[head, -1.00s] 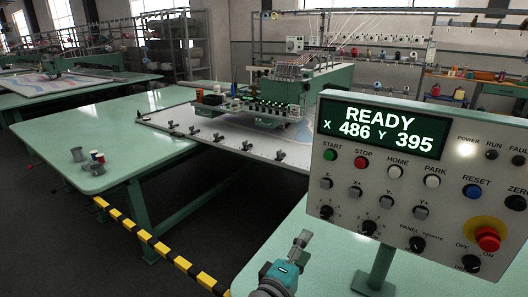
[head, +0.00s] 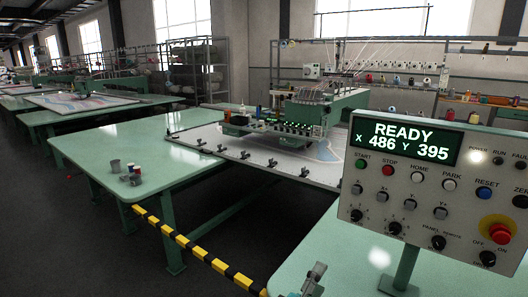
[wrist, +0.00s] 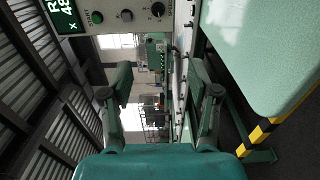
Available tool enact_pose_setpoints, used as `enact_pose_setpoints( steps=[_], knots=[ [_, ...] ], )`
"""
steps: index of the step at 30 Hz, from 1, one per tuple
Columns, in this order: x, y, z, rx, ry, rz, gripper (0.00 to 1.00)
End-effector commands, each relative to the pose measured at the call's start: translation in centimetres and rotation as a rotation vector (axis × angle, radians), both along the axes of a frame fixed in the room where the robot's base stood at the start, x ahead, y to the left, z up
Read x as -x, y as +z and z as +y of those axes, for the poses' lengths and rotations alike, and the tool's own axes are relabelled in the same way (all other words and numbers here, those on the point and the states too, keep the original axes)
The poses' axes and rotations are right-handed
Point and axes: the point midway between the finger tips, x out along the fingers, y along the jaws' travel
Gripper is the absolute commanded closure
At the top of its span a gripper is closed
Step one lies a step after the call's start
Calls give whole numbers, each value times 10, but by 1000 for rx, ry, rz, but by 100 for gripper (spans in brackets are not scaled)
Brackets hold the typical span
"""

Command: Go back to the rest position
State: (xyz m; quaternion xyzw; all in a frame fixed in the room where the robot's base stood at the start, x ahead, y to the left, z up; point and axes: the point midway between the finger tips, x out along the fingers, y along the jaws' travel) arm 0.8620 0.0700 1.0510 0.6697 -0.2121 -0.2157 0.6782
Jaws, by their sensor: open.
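My gripper (head: 314,281) shows at the bottom edge of the head view, low over the near green table (head: 330,262) and left of the control panel's post. In the wrist view my gripper (wrist: 160,95) has its two fingers spread wide with nothing between them. The control panel (head: 440,190) stands at the right in the head view, and its display reads READY, X 486, Y 395.
A long green table (head: 150,152) carries small cups and spools (head: 130,175). The tufting gantry (head: 300,120) stands over a white frame (head: 225,150) with clamps. Dark floor lies open at the left.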

Motion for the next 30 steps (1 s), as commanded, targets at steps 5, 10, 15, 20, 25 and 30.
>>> enact_pose_setpoints(
  steps=[5,10,15,20,25,30],
  knots=[
    [4,-16,-5,-9,29,9,39],
    [9,-36,-9,-27,69,16,39],
    [18,-62,-15,-57,122,28,39],
    [36,-98,-23,-110,190,46,39],
    [72,-147,-33,-220,286,71,39],
    [118,-188,-41,-366,367,86,39]
  ],
)
